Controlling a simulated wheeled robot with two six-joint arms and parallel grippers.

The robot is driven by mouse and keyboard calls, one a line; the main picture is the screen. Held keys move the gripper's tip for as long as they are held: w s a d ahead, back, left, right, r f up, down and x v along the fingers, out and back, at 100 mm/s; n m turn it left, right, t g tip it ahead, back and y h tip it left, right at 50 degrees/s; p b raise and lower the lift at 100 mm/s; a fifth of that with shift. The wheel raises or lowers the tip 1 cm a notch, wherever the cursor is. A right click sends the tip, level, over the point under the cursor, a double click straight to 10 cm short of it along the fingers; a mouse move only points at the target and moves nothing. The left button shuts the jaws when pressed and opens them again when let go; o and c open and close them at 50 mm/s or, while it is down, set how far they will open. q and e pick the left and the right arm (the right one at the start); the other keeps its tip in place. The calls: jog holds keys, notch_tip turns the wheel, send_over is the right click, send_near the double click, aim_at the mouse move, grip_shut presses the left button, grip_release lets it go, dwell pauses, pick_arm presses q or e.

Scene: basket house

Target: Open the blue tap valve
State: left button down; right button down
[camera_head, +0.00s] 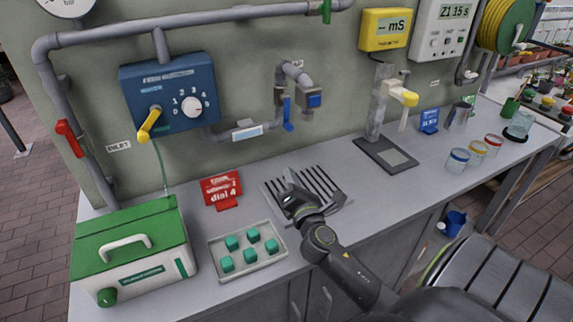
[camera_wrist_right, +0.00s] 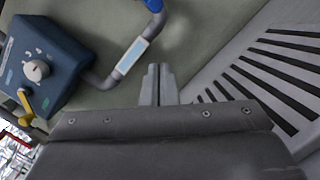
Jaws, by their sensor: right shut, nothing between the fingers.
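The blue tap lever (camera_head: 288,114) hangs straight down beside a grey pipe on the back wall. The pipe bends over into a short spout (camera_head: 308,99) with a blue block on it. In the right wrist view a blue piece of the tap (camera_wrist_right: 154,5) shows at the top edge, mostly cut off. My right gripper (camera_head: 288,177) is below and in front of the lever, above the slotted drain, and apart from the tap. Its fingers (camera_wrist_right: 159,82) are together with nothing between them. My left gripper is out of view.
A slotted drain grate (camera_head: 333,184) lies under the tap. A blue dial box (camera_head: 170,92) with a yellow lever is on the wall. Jars stand at right.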

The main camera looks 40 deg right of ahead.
jog(key=m+h+b, duration=0.1)
jog(key=w+m+g+h, duration=0.1)
jog(key=m+h, duration=0.1)
jog(key=w+m+h+b, duration=0.1)
jog(key=shift+w+a+f+m+b, duration=0.2)
jog(key=shift+a+m+b, duration=0.1)
jog(key=shift+a+b, duration=0.05)
jog(key=w+a+r+m+g+h+b, duration=0.2)
jog(key=a+m+g+h, duration=0.15)
jog(key=m+h, duration=0.2)
jog(key=m+p, duration=0.1)
jog(key=p, duration=0.2)
send_near(285, 127)
jog(key=x, duration=0.5)
jog(key=shift+w+d+f+g, duration=0.15)
jog(key=shift+w+d+g, duration=0.2)
jog(key=shift+w, duration=0.2)
jog(key=shift+s+d+r+n+t+b, duration=0.2)
jog(key=shift+d+n+t+b, duration=0.25)
jog(key=shift+b, duration=0.45)
